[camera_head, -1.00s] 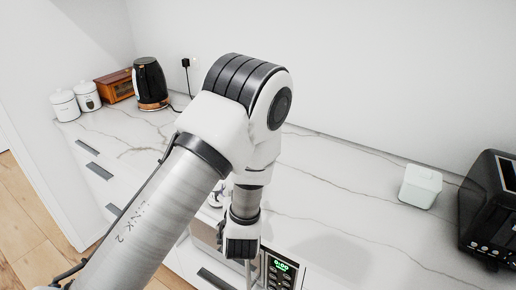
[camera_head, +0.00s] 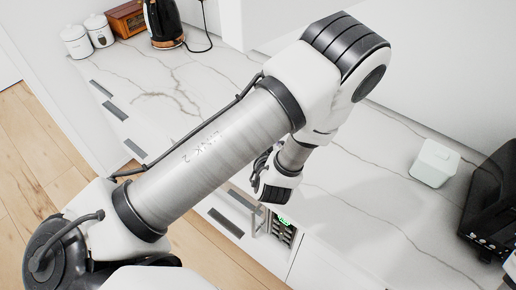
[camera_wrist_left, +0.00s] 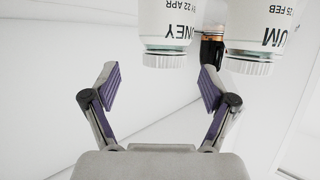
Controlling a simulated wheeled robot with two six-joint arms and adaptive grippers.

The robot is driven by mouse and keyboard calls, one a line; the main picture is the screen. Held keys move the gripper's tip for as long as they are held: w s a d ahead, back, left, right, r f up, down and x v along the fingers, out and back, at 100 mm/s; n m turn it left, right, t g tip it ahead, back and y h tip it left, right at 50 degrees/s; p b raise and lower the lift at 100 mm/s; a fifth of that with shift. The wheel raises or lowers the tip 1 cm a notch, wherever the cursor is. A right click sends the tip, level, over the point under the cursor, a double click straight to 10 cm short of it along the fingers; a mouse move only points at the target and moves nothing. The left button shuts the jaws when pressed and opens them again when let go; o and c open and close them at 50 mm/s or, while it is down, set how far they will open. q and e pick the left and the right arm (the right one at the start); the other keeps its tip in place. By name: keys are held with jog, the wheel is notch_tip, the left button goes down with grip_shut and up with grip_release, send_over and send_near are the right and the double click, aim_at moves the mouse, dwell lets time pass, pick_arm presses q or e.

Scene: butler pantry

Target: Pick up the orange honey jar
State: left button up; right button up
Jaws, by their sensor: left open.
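A white-bodied jar with upside-down text ending in "NEY" (camera_wrist_left: 167,22) is in the left wrist view, cut off by the top edge. Its ribbed lid points down in the picture; no orange shows on it. My left gripper (camera_wrist_left: 159,72) is open and empty, with purple-padded fingers apart. The jar appears just beyond the fingers, clear of them. In the head view my left arm blocks much of the counter, and the gripper's fingers are largely hidden. I cannot make out the honey jar there. My right gripper is not in view.
A similar jar lettered "UM" (camera_wrist_left: 262,25) stands right of the honey jar, with a black and copper-coloured object (camera_wrist_left: 212,50) between them. White canisters (camera_head: 77,41), a wooden box (camera_head: 127,18) and a black kettle (camera_head: 163,22) stand back left. A pale green box (camera_head: 434,163) is right.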

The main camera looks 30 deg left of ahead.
pick_arm(q)
jog(key=p+x, duration=0.1)
jog(key=x, duration=0.1)
jog(key=p+x, duration=0.1)
jog(key=x, duration=0.1)
jog(key=shift+s+a+r+p, duration=0.15)
jog(key=shift+a+p, duration=0.15)
jog(key=shift+a, duration=0.2)
jog(key=shift+w+a, duration=0.15)
jog(key=shift+w, duration=0.15)
jog(key=shift+c, duration=1)
jog(key=shift+d, duration=0.25)
jog(key=c, duration=1.4)
jog(key=shift+o, duration=0.2)
